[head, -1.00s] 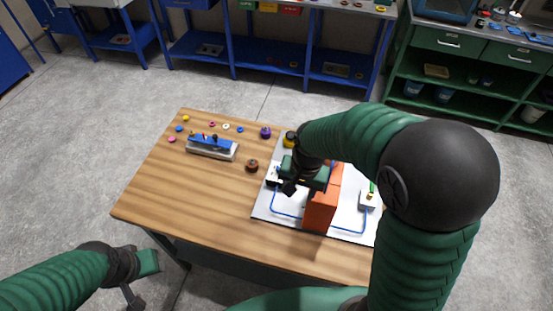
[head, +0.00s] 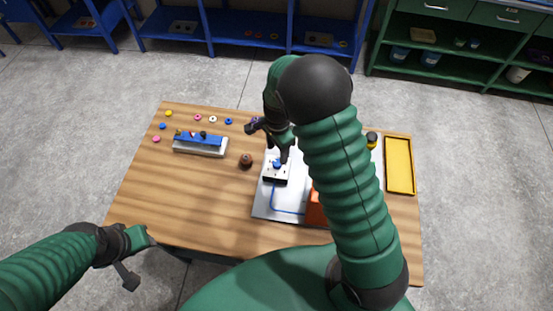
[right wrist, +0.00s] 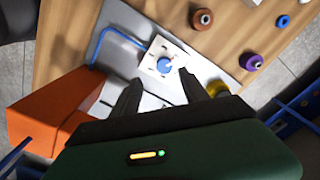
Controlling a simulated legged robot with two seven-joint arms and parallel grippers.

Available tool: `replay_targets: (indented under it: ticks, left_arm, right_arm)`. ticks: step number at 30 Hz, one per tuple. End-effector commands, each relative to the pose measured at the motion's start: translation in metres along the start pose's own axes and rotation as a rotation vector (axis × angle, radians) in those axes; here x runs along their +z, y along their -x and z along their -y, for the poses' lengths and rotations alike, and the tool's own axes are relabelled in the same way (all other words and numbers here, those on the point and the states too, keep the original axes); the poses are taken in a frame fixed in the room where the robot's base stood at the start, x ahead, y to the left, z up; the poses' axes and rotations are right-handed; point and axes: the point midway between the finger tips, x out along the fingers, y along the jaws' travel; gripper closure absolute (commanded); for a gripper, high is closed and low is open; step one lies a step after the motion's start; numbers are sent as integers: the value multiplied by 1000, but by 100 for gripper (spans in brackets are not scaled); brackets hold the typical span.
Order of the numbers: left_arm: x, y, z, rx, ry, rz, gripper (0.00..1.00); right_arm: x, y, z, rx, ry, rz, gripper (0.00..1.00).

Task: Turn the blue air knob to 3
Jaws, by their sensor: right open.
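The blue air knob (head: 277,164) sits on a small white block (head: 273,174) at the left side of the grey press plate (head: 262,208). In the right wrist view the round blue knob (right wrist: 164,65) shows on its white block (right wrist: 158,52), beyond my fingertips and between their lines. My right gripper (head: 268,140) is open and empty just behind and above the knob; it also shows in the right wrist view (right wrist: 162,90). I cannot read the knob's scale. My left gripper (head: 140,258) hangs off the table's front left; its jaw state is unclear.
The orange press (head: 316,207) is partly hidden by my right arm; it also shows in the right wrist view (right wrist: 40,115). A blue-topped fixture (head: 201,145) and a yellow tray (head: 400,165) are farther out. The table's front left is clear.

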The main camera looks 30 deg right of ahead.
Motion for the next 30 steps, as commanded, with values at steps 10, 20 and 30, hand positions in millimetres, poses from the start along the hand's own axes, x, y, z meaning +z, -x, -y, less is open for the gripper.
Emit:
replay_targets:
  ticks: [10, 20, 30]
  left_arm:
    - [-4, 14, 0, 0, -1, 0, 64]
    - [-4, 14, 0, 0, 0, 0, 64]
    - [-4, 14, 0, 0, 0, 0, 64]
  right_arm:
    - [0, -70, 0, 0, 1, -1, 48]
    - [1, -78, 0, -2, 2, -1, 48]
    - [0, -78, 1, -3, 1, -2, 91]
